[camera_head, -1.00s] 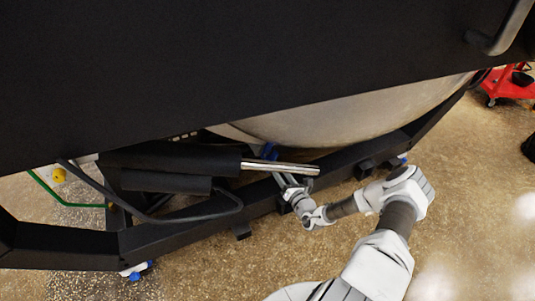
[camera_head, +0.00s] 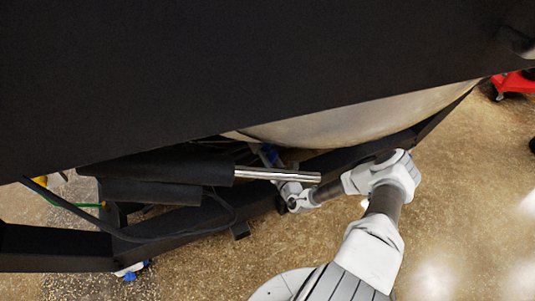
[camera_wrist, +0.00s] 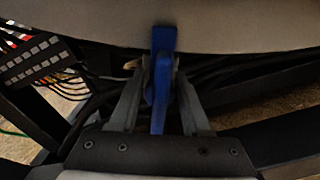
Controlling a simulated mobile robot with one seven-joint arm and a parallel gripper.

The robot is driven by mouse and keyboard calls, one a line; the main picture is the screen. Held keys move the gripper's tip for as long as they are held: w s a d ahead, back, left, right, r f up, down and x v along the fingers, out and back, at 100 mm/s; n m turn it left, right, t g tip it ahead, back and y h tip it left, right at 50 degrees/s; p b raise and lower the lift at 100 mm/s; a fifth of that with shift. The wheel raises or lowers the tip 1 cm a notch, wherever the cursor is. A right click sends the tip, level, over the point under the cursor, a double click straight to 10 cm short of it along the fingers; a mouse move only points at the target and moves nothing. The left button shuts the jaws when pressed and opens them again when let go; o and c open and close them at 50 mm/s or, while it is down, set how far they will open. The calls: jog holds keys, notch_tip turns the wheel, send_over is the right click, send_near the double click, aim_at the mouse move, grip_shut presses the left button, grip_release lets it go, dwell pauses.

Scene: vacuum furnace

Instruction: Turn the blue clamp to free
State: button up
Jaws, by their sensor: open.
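The blue clamp (camera_wrist: 163,70) stands in the middle of the wrist view, in front of the lower edge of the pale curved vessel. My gripper (camera_wrist: 160,85) has its two fingers apart, one on each side of the clamp. I cannot tell whether either finger touches it. My gripper there is largely hidden by the rod and my own arm.
The pale vessel (camera_head: 350,124) hangs above, under a large black panel (camera_head: 220,70). A black cylinder with a steel rod (camera_head: 275,174) crosses close to my wrist. A black frame beam (camera_head: 180,225) runs below. Cables and a connector block (camera_wrist: 35,60) lie left in the wrist view. Open floor lies right.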

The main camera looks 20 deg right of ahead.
jog(key=shift+w, duration=0.1)
grip_shut()
jog(key=shift+r+p, duration=0.1)
jog(key=shift+p, duration=0.25)
jog(key=n+p, duration=0.3)
jog(key=n, duration=0.3)
jog(key=n+p, duration=0.4)
jog(key=n, duration=0.2)
jog(key=a+n+p, duration=0.1)
jog(key=n+p, duration=0.2)
jog(key=n, duration=0.2)
jog(key=shift+f+n+p, duration=0.2)
jog(key=shift+n+p, duration=0.15)
jog(key=shift+n, duration=0.05)
dwell(0.4)
